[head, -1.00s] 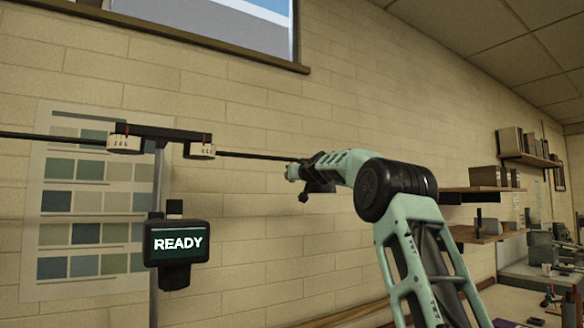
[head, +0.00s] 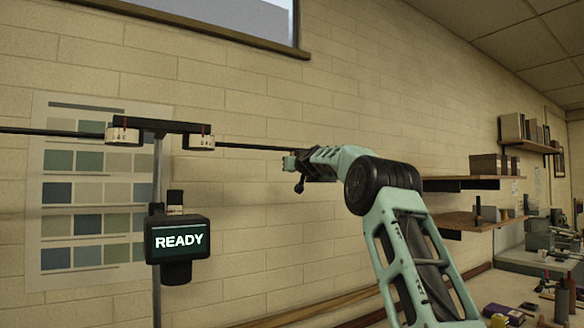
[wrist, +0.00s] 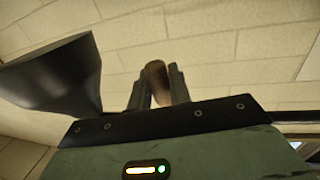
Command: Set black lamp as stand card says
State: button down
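The stand has a dark crossbar (head: 160,126) with a white marked drum (head: 122,136) at its left and another (head: 201,142) at its right, each with a red pointer. Their markings are too small to read. A thin black rod (head: 250,147) runs from the right drum to my gripper (head: 289,162). In the wrist view a black cone-shaped lamp shade (wrist: 62,75) is at left. A brown rounded handle (wrist: 157,80) sits between my gripper's fingers, which appear shut on it. A small pale strip (head: 175,211) above the screen is unreadable.
A black screen box (head: 178,240) on the post reads READY. A second black rod (head: 50,132) extends left. A colour swatch chart (head: 95,190) hangs on the brick wall behind. Wooden shelves (head: 470,184) and a cluttered bench stand at right.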

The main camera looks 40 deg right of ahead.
jog(key=shift+s, duration=0.1)
jog(key=a+b+v, duration=0.1)
jog(key=b+v, duration=1.5)
jog(key=v, duration=0.1)
jog(key=shift+w, duration=0.25)
jog(key=shift+r, duration=0.1)
jog(key=c, duration=1.3)
grip_release()
jog(key=shift+a, duration=0.1)
jog(key=shift+c, duration=0.2)
jog(key=shift+s, duration=0.1)
